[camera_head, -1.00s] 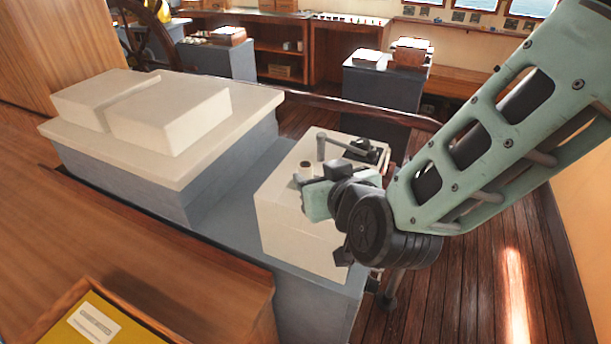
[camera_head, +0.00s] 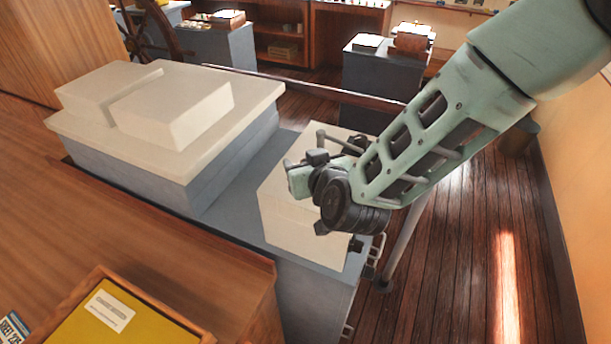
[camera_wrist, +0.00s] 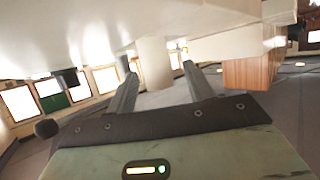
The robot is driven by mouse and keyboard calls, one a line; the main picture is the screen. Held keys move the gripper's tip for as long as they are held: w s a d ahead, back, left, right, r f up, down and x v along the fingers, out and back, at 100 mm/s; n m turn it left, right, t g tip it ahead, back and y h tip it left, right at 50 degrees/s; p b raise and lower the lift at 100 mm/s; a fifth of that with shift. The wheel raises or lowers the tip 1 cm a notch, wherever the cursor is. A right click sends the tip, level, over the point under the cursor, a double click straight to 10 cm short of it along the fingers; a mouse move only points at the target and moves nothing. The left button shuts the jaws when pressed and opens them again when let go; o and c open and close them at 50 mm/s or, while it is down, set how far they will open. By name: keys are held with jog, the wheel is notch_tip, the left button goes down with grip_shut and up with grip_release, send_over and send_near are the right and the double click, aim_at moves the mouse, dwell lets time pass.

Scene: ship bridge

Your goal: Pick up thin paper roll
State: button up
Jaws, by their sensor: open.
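In the wrist view, a pale, thin upright paper roll (camera_wrist: 153,62) shows between and beyond my two fingers. That view looks upside down, with the white surface at the top and the roll's end against it. My gripper (camera_wrist: 160,74) is open, and nothing is visibly clamped. In the head view, my gripper (camera_head: 292,172) is low over the white block (camera_head: 290,222). The roll is hidden there behind my gripper and wrist. I cannot tell whether a finger touches the roll.
A grey rod-like handle (camera_head: 321,136) stands behind my gripper on the block. A larger console with white boxes (camera_head: 172,112) is to the left. A wooden desk with a yellow tray (camera_head: 95,325) is in front. Wooden floor (camera_head: 450,270) is open at the right.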

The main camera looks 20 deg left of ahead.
jog(key=c, duration=1.1)
jog(key=shift+r, duration=0.1)
